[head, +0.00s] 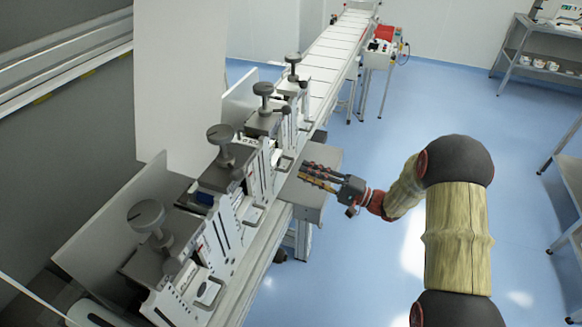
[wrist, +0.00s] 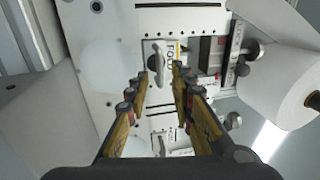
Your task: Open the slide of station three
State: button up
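My gripper (head: 308,172) reaches in from the right in the head view, its fingers toward the row of stations. In the wrist view my gripper (wrist: 160,78) is open, with a clear gap between its fingers. A small grey oval handle (wrist: 156,62) on a pale plate (wrist: 100,70) shows in that gap, ahead of the fingertips. I see no contact with it. Stations with black-grey knobs stand in a row: a near one (head: 147,216), a second (head: 220,134), a third (head: 263,89) and a far one (head: 293,60). I cannot tell which is numbered three.
A white conveyor (head: 335,50) runs to the back. A white roll (wrist: 280,80) is at the right in the wrist view. The blue floor (head: 370,130) is open to the right of the machine.

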aim_at(290, 165)
jog(key=x, duration=0.6)
jog(key=shift+f+b, duration=0.1)
jog(key=shift+b, duration=0.3)
jog(key=shift+c, duration=1.2)
jog(key=c, duration=0.4)
